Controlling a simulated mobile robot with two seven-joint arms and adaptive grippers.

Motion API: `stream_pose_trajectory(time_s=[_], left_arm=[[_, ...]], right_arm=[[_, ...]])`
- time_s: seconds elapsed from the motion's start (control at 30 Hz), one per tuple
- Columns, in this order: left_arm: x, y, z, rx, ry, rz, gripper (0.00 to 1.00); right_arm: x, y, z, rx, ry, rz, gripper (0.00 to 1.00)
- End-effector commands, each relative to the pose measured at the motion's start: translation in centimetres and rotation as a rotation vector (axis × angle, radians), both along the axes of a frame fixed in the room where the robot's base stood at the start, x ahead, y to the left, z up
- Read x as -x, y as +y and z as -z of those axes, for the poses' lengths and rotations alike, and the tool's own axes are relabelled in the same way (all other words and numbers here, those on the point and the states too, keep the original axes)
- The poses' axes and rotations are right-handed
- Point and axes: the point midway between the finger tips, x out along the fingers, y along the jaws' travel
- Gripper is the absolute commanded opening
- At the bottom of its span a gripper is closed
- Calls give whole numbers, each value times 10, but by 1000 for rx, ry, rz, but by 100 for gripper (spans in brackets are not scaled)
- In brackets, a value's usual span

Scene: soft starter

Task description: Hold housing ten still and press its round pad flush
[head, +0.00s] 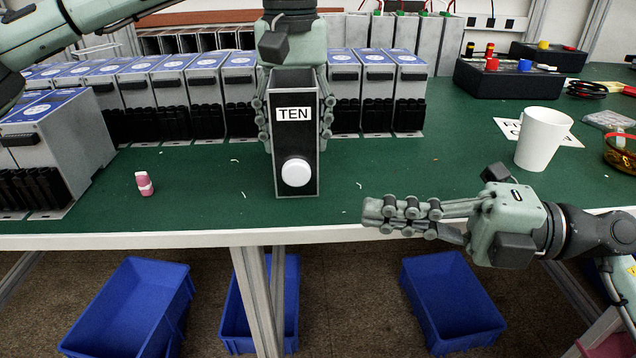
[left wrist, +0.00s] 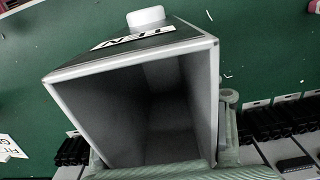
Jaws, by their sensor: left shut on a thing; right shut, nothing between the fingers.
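Housing ten (head: 294,133) is an upright, open-topped grey box with a black front and a white TEN label, standing on the green bench near its front edge. Its round white pad (head: 295,172) sits low on the front face and stands out from it. My left gripper (head: 295,110) comes from above and is shut on the housing, one finger at each side. In the left wrist view the housing (left wrist: 150,100) shows its empty inside, with the pad (left wrist: 146,17) beyond the label. My right gripper (head: 370,212) is shut and empty, to the right of the pad, apart from it, by the bench edge.
A row of finished grey units with blue tops (head: 165,90) stands behind the housing. A white cup (head: 543,138) is at the right, and a small pink and white object (head: 144,183) lies left. Blue bins (head: 130,306) stand on the floor. The bench around the housing front is mostly clear.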

Motion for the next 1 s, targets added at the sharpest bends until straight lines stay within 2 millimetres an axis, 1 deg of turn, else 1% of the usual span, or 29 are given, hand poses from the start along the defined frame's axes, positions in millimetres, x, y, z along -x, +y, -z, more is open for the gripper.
stream_pose_trajectory(time_s=[0.03,0.2,0.3,0.37,0.4,0.43,0.6,0.73,1.0], left_arm=[[0,0,-1,1,-1,0,20],[0,0,-1,1,-1,0,20],[0,0,-1,1,-1,0,20],[0,0,-1,1,-1,0,20],[0,0,-1,1,-1,0,20],[0,0,-1,1,-1,0,20],[0,0,-1,1,-1,0,20],[0,0,-1,1,-1,0,20],[0,0,-1,1,-1,0,19]], right_arm=[[-2,10,-2,-4,-4,-3,0],[-11,47,-3,-7,-4,-4,0],[-16,67,-2,-7,-3,-3,0],[-21,76,-2,-7,-3,-2,0],[-30,73,-2,-6,0,3,0],[-35,73,-2,-6,0,2,0],[-52,73,-1,-5,3,1,0],[-57,73,-1,-4,2,-1,0],[-58,72,0,-3,2,0,0]])
